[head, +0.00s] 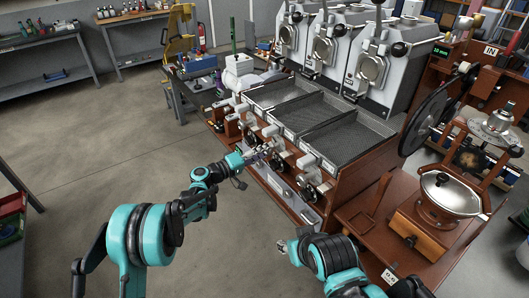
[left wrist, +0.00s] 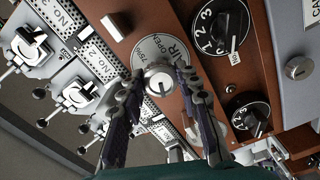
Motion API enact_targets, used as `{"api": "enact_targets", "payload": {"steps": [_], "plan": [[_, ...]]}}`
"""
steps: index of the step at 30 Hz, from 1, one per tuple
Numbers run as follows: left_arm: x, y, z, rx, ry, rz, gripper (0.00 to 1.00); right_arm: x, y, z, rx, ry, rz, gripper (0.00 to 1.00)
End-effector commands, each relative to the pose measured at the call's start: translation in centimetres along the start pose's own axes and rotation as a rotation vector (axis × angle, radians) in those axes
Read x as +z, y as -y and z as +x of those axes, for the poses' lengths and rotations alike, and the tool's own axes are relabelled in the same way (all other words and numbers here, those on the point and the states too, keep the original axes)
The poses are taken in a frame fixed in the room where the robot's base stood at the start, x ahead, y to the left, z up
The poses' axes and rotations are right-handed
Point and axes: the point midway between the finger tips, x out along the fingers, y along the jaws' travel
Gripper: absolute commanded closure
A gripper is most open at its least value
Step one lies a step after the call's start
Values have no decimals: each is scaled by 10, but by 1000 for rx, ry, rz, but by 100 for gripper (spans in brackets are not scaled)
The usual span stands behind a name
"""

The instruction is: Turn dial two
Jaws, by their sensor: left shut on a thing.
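My left gripper (head: 256,157) is at the front panel of the roaster, low in front of the trays. In the left wrist view the left gripper (left wrist: 158,78) has one finger on each side of a silver knob (left wrist: 160,81) and is shut on it. The knob sits on a round grey plate marked AIR and OPEN (left wrist: 150,46). A black numbered dial (left wrist: 220,28) is right of it, and a smaller black dial (left wrist: 250,117) is lower right. A plate marked NO. 2 (left wrist: 98,62) is to the left. I cannot tell which control is dial two. My right gripper (head: 284,246) is small and unclear.
Three mesh cooling trays (head: 322,122) lie above the panel, with grey roaster units (head: 372,70) behind. A wooden stand with a metal bowl (head: 450,192) is at right. Several levers (left wrist: 78,97) are close to the left finger. The floor (head: 110,170) at left is clear.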

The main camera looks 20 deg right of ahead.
Motion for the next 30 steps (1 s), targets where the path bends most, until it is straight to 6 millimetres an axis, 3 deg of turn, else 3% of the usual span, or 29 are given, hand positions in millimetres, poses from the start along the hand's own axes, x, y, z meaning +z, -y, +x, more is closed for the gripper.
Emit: {"api": "enact_targets", "payload": {"steps": [18, 30], "plan": [[0, -1, 0, -1, 0, -572, 96, 2, 0, 2, 0, 0, 0, 60], [0, -1, 0, -1, 0, -818, 96, 2, 0, 3, 0, 0, 0, 60]]}}
